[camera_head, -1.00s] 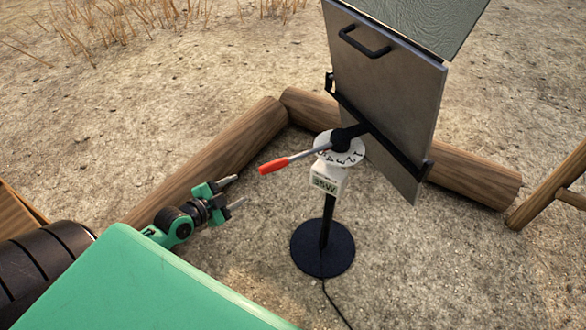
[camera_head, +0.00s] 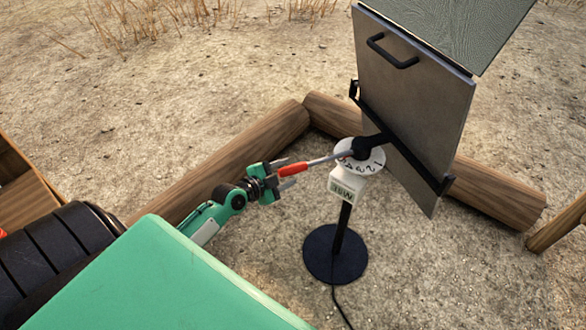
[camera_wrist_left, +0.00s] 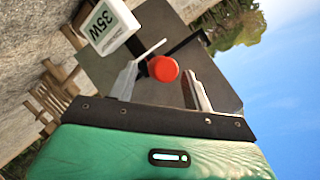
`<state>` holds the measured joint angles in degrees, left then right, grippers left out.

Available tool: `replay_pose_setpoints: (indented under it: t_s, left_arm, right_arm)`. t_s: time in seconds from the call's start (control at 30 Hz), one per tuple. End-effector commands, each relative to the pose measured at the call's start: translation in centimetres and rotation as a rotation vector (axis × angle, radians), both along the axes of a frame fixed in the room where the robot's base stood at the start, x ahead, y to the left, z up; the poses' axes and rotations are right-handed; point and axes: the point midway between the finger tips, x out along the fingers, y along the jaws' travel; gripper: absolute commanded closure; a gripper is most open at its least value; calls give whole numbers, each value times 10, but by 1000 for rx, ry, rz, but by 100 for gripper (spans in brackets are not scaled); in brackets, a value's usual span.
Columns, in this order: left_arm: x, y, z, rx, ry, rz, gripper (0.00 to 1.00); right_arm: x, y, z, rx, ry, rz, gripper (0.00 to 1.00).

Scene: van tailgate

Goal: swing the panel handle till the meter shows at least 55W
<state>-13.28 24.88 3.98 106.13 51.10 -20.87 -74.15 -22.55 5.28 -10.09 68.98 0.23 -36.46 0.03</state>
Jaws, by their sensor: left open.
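The panel (camera_head: 412,105) stands tilted on a black stand with a round base (camera_head: 335,254). Its handle, a metal rod with a red grip (camera_head: 293,170), points left from the hub above a white numbered dial (camera_head: 366,162). The white meter (camera_head: 342,187) hangs below the dial; in the left wrist view the meter (camera_wrist_left: 107,27) reads 35W. My left gripper (camera_head: 289,174) is open at the grip's end. In the left wrist view the red grip (camera_wrist_left: 163,68) lies between the two fingers (camera_wrist_left: 160,86), with gaps beside it. My right gripper is not in view.
Wooden logs (camera_head: 235,155) lie on the ground behind and left of the stand, and another log (camera_head: 495,200) lies at right. A black cable (camera_head: 340,308) runs from the base. Bare ground lies around the stand.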

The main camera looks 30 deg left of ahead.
Motion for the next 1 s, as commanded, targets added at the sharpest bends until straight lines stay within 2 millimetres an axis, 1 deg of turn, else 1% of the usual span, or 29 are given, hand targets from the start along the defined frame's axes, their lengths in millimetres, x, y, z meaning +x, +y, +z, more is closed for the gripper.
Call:
replay_pose_setpoints:
  t_s: [0.03,0.1,0.3,0.43,0.67,0.7,0.77,0.8,0.93,1.0]
  left_arm:
    - [8,-2,-1,-3,-2,1,50]
    - [16,-4,-3,-3,-1,1,50]
    - [31,-7,-9,-1,0,0,50]
    - [35,-8,-10,0,1,-1,50]
    - [35,-8,-10,0,1,-1,50]
    - [35,-8,-10,0,1,-1,53]
    - [35,-8,-10,0,1,-1,65]
    - [35,-8,-10,0,1,-1,73]
    - [35,-8,-10,0,1,-1,99]
    - [35,-8,-10,0,1,-1,100]
  right_arm:
    - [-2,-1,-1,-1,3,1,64]
    - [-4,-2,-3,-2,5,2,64]
    - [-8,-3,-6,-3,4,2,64]
    - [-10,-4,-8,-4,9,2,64]
    - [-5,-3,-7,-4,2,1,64]
    - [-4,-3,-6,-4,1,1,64]
    - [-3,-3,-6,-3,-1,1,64]
    - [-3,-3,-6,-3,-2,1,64]
    - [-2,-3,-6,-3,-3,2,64]
    - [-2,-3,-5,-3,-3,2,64]
